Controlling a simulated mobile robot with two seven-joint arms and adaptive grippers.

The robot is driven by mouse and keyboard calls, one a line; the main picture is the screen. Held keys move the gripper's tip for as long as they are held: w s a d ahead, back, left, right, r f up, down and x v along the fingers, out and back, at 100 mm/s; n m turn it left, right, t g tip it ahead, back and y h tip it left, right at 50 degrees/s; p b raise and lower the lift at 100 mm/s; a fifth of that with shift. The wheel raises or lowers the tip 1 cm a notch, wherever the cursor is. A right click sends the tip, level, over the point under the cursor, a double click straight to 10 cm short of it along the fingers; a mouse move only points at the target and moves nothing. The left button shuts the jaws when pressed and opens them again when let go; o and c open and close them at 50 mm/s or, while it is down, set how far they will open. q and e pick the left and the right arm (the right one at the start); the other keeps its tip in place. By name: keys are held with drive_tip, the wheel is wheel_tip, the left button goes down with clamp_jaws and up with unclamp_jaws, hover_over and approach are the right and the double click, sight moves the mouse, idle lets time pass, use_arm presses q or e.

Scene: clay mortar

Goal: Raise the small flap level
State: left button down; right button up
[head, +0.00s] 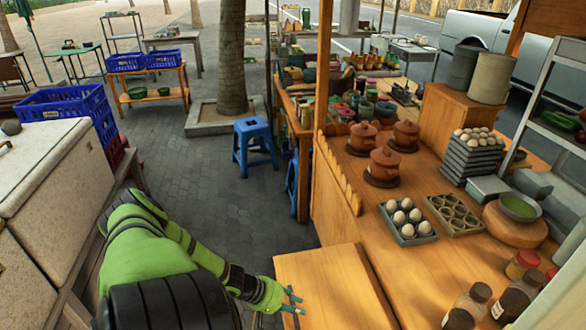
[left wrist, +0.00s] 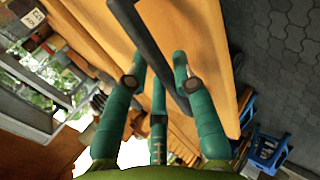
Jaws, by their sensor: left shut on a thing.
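The small flap (head: 325,285) is a plain orange wooden panel at the bottom middle of the head view, beside the main counter. Its top face shows, and it looks close to level, though its exact tilt cannot be told. My left gripper (head: 291,300) is at the flap's left edge. In the left wrist view the teal fingers of my left gripper (left wrist: 158,88) close around a dark bar-like edge (left wrist: 150,40), with orange wood (left wrist: 215,40) behind it. Whether this dark part is the flap's rim or a bar on it is unclear. My right gripper is not in view.
The counter (head: 440,262) holds egg trays (head: 408,221), clay pots (head: 384,163) and jars (head: 466,305) to the right of the flap. A blue stool (head: 254,143) stands on the paving beyond. A pale chest (head: 50,190) stands at left. Paving between them is clear.

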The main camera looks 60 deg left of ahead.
use_arm(q)
drive_tip(key=shift+w+d+r, duration=0.1)
drive_tip(key=shift+w+r, duration=0.4)
drive_tip(key=shift+w, duration=0.05)
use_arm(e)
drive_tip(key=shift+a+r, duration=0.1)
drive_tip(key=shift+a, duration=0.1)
use_arm(q)
drive_tip(key=c, duration=1.1)
unclamp_jaws()
drive_tip(key=shift+w+d+f, duration=0.1)
drive_tip(key=shift+d, duration=0.05)
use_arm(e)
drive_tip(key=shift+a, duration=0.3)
use_arm(q)
drive_tip(key=shift+f, duration=0.1)
drive_tip(key=shift+s+a+r, duration=0.25)
drive_tip(key=shift+s+r, duration=0.05)
drive_tip(key=shift+s, duration=0.3)
drive_tip(key=v, duration=1.1)
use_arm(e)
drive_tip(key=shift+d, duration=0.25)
use_arm(q)
drive_tip(key=shift+w+f, duration=0.15)
